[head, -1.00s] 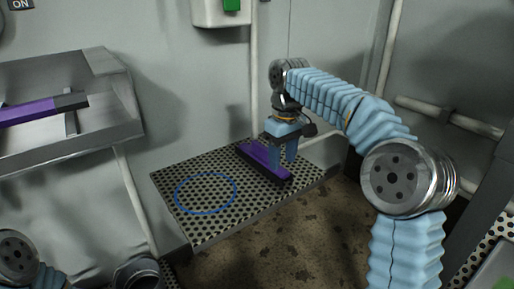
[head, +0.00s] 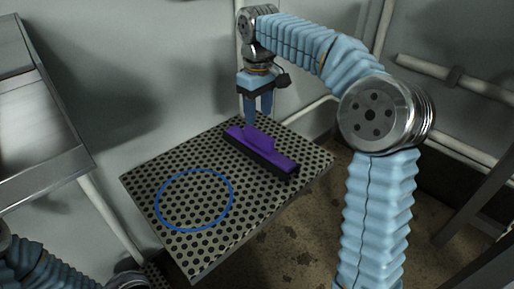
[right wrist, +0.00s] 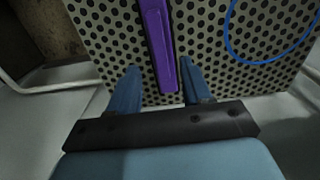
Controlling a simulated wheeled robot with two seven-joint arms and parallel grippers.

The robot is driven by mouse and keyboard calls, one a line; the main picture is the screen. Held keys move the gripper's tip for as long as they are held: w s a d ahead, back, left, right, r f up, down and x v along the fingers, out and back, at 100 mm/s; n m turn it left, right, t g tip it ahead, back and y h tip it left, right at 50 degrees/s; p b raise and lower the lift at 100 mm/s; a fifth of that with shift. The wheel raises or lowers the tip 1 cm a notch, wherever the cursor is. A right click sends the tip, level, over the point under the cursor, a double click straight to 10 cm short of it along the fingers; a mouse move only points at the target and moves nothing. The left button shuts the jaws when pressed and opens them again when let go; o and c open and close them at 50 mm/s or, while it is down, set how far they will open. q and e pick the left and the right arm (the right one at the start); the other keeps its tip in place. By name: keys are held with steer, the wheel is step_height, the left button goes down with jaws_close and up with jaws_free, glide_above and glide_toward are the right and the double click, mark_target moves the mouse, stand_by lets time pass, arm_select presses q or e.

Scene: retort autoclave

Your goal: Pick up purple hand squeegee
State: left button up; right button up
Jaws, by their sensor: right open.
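The purple hand squeegee (head: 262,150) lies on the perforated platform (head: 205,160), with a dark strip along its near side. My right gripper (head: 259,117) is open and empty, pointing down above and behind the squeegee's far end in the head view. In the right wrist view the squeegee (right wrist: 158,45) runs lengthwise, its near end lined up with the gap between the open fingers (right wrist: 160,75). The fingers look apart from it. In the head view part of my left arm shows at the lower left; its gripper is not in view.
A blue ring (head: 158,205) is marked on the platform, left of the squeegee. A metal tray or shelf (head: 45,120) stands at the left. Pale pipes (head: 420,72) run along the wall behind and right. The platform around the squeegee is clear.

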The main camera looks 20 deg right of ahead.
mark_target(259, 132)
step_height(259, 132, down, 8)
steer(key=shift+s+f+b, duration=0.1)
steer(key=shift+b, duration=0.95)
jaws_close()
